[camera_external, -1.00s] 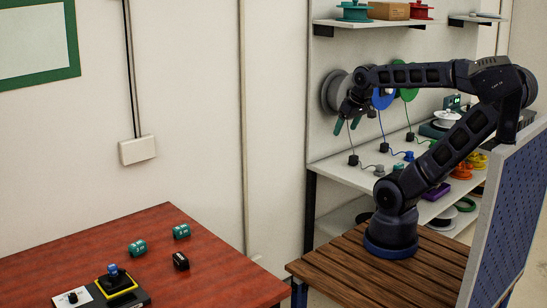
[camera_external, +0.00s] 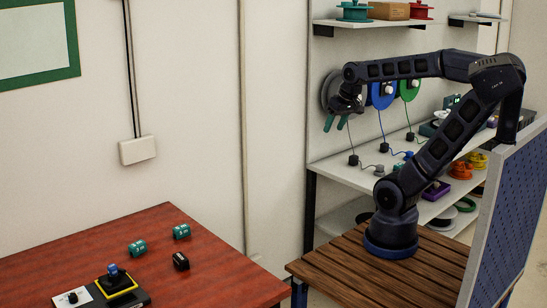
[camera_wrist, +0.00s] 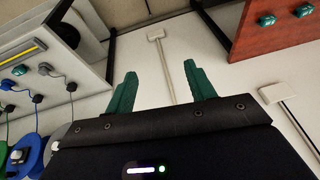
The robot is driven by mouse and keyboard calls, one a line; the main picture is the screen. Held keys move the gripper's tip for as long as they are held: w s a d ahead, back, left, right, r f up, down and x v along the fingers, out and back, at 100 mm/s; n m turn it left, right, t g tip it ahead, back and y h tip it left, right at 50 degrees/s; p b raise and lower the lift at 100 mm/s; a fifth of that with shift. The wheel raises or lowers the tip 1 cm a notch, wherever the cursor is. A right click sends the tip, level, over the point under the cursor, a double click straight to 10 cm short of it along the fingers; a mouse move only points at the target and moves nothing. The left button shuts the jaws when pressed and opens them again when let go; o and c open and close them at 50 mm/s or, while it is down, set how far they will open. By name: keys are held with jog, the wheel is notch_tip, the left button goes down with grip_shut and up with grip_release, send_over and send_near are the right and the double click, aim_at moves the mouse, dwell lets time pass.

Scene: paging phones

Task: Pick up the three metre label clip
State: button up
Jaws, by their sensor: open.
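Two teal label clips lie on the red table: one (camera_external: 137,248) nearer the front and one (camera_external: 181,231) farther back. Their white markings are too small to tell which is the three metre one. A black clip-like piece (camera_external: 181,261) lies to their right. Two teal clips also show in the wrist view, at the top right (camera_wrist: 267,19) (camera_wrist: 303,11). My gripper (camera_external: 335,123) has green fingers and is open and empty. It hangs high in front of the wall reels, well to the right of and above the table; its spread fingers show in the wrist view (camera_wrist: 160,70).
The red table (camera_external: 90,243) also carries a black and yellow device (camera_external: 117,282) at its front left. A white shelf (camera_external: 335,169) with reels and cables stands behind my arm. A wall box (camera_external: 137,150) is above the table. The air between gripper and table is clear.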

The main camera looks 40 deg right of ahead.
jog(key=w+a+f+m+g+y, duration=0.2)
jog(key=w+a+f+m+y, duration=0.15)
jog(key=w+a, duration=0.95)
jog(key=w+a+f+m+g+y, duration=0.3)
jog(key=w+a, duration=0.5)
jog(key=a, duration=0.9)
jog(key=m+g+y, duration=0.2)
jog(key=m+y, duration=0.4)
jog(key=m, duration=0.2)
send_near(131, 251)
jog(key=v, duration=0.3)
jog(key=shift+w+r, duration=0.1)
jog(key=shift+r, duration=0.05)
jog(key=shift+a+f+m, duration=0.35)
jog(key=shift+a+f, duration=0.2)
jog(key=x, duration=1)
jog(key=shift+s+a, duration=0.2)
jog(key=shift+c, duration=0.2)
jog(key=c, duration=1)
